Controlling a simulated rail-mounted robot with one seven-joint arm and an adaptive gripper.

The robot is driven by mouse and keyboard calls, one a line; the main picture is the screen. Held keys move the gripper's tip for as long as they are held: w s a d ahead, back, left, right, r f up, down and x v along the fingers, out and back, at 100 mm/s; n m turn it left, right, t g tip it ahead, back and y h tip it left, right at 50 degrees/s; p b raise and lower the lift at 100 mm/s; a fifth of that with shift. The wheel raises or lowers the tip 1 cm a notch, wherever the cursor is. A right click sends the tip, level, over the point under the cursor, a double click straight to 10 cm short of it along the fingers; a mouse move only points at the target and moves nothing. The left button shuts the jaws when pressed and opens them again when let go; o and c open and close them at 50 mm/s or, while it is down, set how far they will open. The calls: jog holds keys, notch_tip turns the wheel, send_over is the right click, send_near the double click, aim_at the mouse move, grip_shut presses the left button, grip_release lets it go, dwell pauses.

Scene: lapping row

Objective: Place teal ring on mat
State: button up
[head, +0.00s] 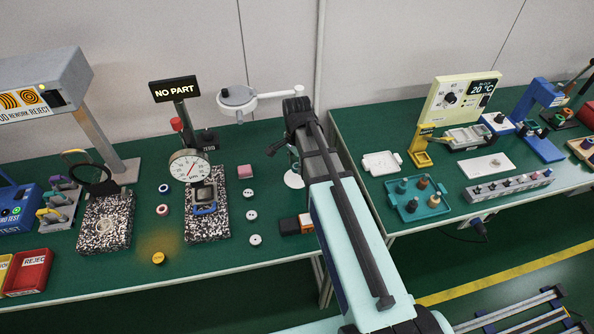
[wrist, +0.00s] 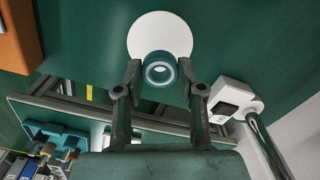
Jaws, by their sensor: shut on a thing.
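The teal ring (wrist: 160,69), with a pale inner face and an open bore, sits between the fingertips of my gripper (wrist: 160,76) in the wrist view. My gripper is shut on it. The mat, a round white disc (wrist: 160,30), shows behind and beyond the ring in the wrist view; the ring overlaps its near edge. I cannot tell whether the ring touches the mat. In the head view the mat (head: 292,181) shows beside my arm on the green bench, below my gripper, partly covered by the arm. The ring is not clear in that view.
An orange block (head: 289,227) lies in front of the mat; it also shows in the wrist view (wrist: 18,38). Small rings (head: 251,215) and a dial gauge (head: 189,166) are to the left.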

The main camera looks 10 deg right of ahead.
aim_at(297, 178)
jog(key=shift+f+p, duration=0.3)
jog(key=shift+f, duration=1.9)
jog(key=shift+f, duration=0.15)
jog(key=o, duration=1)
jog(key=shift+r+b, duration=1.15)
jog(key=shift+r, duration=5.05)
